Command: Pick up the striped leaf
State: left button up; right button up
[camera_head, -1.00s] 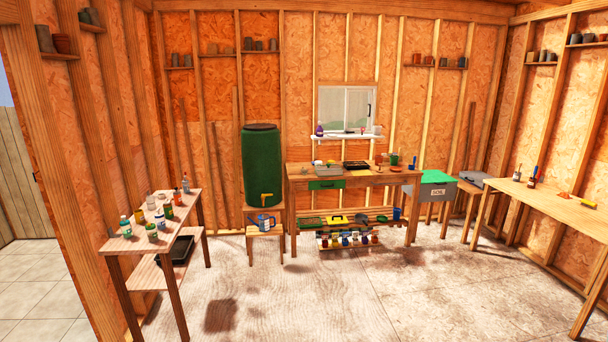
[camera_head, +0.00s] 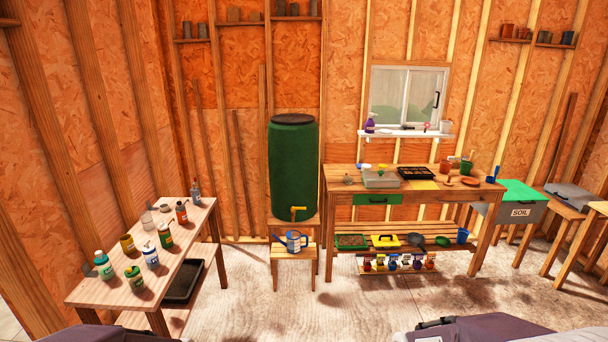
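I cannot make out a striped leaf in the head view; at this distance small items on the tables are too small to tell. The potting bench (camera_head: 343,182) stands against the back wall with a tray, pots and other small items on top. A side table (camera_head: 128,290) at the left holds several bottles and cans. Neither of my grippers is in view; only grey and dark parts of my own body show along the bottom edge.
A green barrel (camera_head: 293,165) stands on a wooden stand, with a watering can (camera_head: 292,241) on a low stool (camera_head: 283,253) before it. A soil bin (camera_head: 512,211) is right of the bench. The concrete floor (camera_head: 300,310) between the side table and bench is clear.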

aim_at(348, 180)
jog(key=i, duration=0.6)
jog(key=i+z, duration=0.15)
jog(key=i, duration=0.45)
jog(key=i+j, duration=0.15)
jog(key=i, duration=0.5)
jog(key=i+j+z, duration=0.15)
jog(key=i, duration=0.45)
jog(key=i+j, duration=0.15)
jog(key=i, duration=0.45)
jog(key=i+j+z, duration=0.15)
jog(key=i, duration=0.3)
jog(key=i+z, duration=0.2)
jog(key=i, duration=0.25)
jog(key=i+j+z, duration=0.15)
jog(key=i, duration=0.3)
jog(key=j, duration=0.1)
